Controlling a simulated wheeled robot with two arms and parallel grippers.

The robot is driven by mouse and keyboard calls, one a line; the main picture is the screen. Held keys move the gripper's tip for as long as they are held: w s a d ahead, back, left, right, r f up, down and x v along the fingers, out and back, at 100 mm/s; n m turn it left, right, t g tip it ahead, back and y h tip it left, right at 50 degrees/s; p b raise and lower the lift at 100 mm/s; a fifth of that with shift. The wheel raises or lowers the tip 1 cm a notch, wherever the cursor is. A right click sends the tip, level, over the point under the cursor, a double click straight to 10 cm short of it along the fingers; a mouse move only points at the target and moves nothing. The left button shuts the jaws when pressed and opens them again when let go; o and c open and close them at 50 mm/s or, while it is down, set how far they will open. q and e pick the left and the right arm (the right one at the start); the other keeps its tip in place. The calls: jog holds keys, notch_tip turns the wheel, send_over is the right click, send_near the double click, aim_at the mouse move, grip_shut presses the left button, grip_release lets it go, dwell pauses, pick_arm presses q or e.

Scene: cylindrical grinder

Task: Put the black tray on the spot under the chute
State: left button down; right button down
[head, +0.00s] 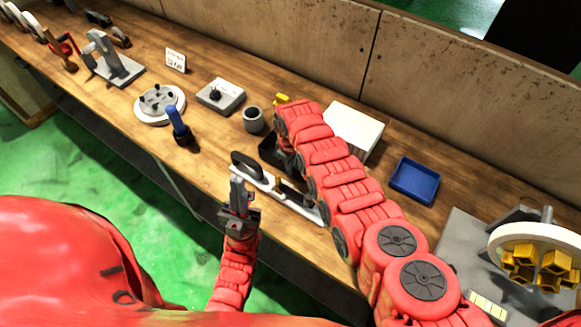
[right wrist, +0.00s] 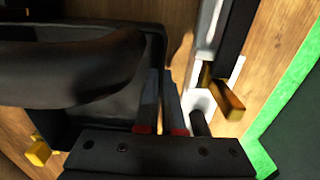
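The black tray (head: 268,150) lies on the bench in the head view, partly hidden behind my right arm. In the right wrist view the tray (right wrist: 158,45) fills the left side, partly covered by a thick dark curved part. My right gripper (right wrist: 161,75) is at the tray's right wall. Its fingers are close together, and the wall seems to run between their tips. In the head view the right fingers are hidden by the arm. My left gripper (head: 238,182) is over the bench's front edge, its fingers together and empty. I cannot make out the chute or its spot.
A pale bar with black handles (head: 262,181) lies in front of the tray. A grey cup (head: 253,120), a white block (head: 353,130) and a blue tray (head: 415,181) stand nearby. A white wheel with yellow pockets (head: 538,250) is at right.

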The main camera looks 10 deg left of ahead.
jog(key=c, duration=1)
grip_release()
jog(key=shift+f, duration=0.1)
jog(key=shift+c, duration=0.2)
jog(key=shift+r+p, duration=0.3)
jog(key=shift+p, duration=0.05)
jog(key=shift+r+b, duration=0.35)
jog(key=shift+r, duration=0.2)
notch_tip(320, 180, up, 7)
jog(key=b, duration=0.2)
jog(key=shift+w+f+b, duration=0.1)
jog(key=shift+b, duration=0.25)
jog(key=shift+r+p, duration=0.7)
jog(key=shift+r, duration=1.2)
